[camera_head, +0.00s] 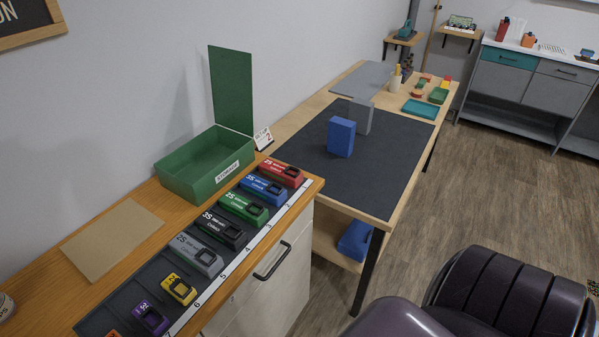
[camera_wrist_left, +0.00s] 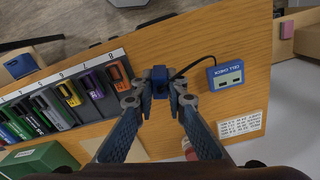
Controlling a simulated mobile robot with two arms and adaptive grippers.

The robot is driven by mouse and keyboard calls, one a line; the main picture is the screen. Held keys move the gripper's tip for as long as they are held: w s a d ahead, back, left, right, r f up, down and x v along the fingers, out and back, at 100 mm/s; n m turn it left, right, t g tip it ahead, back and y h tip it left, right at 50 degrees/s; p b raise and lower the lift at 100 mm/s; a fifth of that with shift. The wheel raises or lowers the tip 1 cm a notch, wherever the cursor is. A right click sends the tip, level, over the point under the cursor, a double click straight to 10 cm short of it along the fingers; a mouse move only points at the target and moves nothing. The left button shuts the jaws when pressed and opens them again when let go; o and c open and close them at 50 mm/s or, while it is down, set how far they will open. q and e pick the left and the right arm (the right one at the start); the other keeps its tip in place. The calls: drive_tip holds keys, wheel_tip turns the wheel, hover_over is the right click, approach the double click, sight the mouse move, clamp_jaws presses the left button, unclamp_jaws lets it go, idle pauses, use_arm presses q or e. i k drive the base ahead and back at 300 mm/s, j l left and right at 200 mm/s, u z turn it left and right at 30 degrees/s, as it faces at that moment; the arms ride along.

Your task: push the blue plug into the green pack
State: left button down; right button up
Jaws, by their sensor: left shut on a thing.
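The green pack (camera_head: 243,208) lies in the dark numbered rack on the wooden counter, between the blue pack and the black pack, in the head view. In the left wrist view my left gripper (camera_wrist_left: 160,90) is shut on the blue plug (camera_wrist_left: 160,76), above the wooden counter. A black cable runs from the plug to the blue cell check box (camera_wrist_left: 226,74) on the right. The plug is well apart from the packs, to the right of the rack in that view. Much of the plug is hidden between the fingertips. My right gripper is in neither view.
The rack (camera_wrist_left: 78,84) holds several coloured packs. An open green storage box (camera_head: 190,180) stands behind it with its lid upright. A tan board (camera_head: 112,238) lies on the counter. A printed white card (camera_wrist_left: 240,124) lies near the cell check box. A dark-matted table (camera_head: 375,180) stands beyond.

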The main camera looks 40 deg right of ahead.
sight(253, 212)
drive_tip(key=l+z, duration=1)
drive_tip(key=z, duration=0.15)
drive_tip(key=i+l, duration=0.2)
drive_tip(key=l, duration=0.2)
